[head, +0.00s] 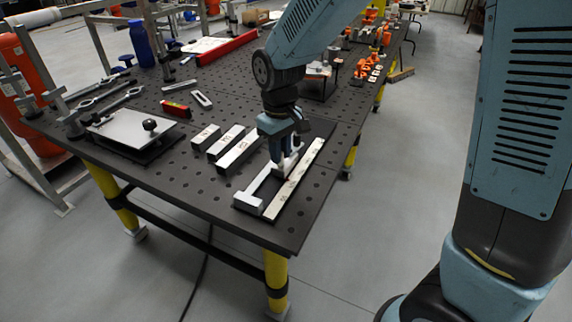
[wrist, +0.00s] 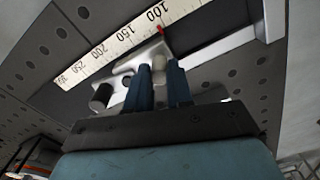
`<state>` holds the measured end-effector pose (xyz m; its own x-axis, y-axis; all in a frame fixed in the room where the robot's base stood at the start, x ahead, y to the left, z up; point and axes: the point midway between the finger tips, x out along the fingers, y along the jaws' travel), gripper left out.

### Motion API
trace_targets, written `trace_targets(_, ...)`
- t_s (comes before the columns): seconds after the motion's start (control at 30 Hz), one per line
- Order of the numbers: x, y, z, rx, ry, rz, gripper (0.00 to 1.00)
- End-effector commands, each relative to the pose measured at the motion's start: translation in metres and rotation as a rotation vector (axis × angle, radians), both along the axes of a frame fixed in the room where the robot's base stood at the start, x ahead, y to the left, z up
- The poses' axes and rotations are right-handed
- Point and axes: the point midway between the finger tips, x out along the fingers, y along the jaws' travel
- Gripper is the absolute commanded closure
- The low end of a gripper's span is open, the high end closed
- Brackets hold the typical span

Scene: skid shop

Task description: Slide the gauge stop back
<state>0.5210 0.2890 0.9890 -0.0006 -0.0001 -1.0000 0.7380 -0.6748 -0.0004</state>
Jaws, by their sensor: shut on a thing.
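The gauge (head: 300,172) lies near the front right edge of the dark perforated table, with a pale printed scale along one side and a metal fence at its near end. The scale (wrist: 104,57) also shows in the wrist view, with numbers from 100 upward. The gauge stop (wrist: 130,66) is a light metal slider with a dark round knob (wrist: 101,97) and a red pointer (wrist: 160,30) between the 100 and 150 marks. My gripper (wrist: 161,84) points down over the gauge, its blue fingers shut on the stop's pale post. In the head view my gripper (head: 283,165) hides much of the stop.
Several metal blocks (head: 226,145) lie just left of the gauge. A plate with a black knob (head: 150,124) sits farther left. A red level (head: 176,109), a slotted bar (head: 201,99) and a blue bottle (head: 142,44) are farther back. Orange clamps (head: 367,69) stand at the far right.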

Motion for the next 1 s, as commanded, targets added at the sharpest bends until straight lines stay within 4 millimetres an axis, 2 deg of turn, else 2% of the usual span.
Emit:
trace_targets(0.6, 0.024, -0.010, 0.000, 0.001, -0.001, -0.002, 0.96)
trace_targets(1.0, 0.025, -0.010, 0.000, 0.001, -0.001, -0.001, 0.96)
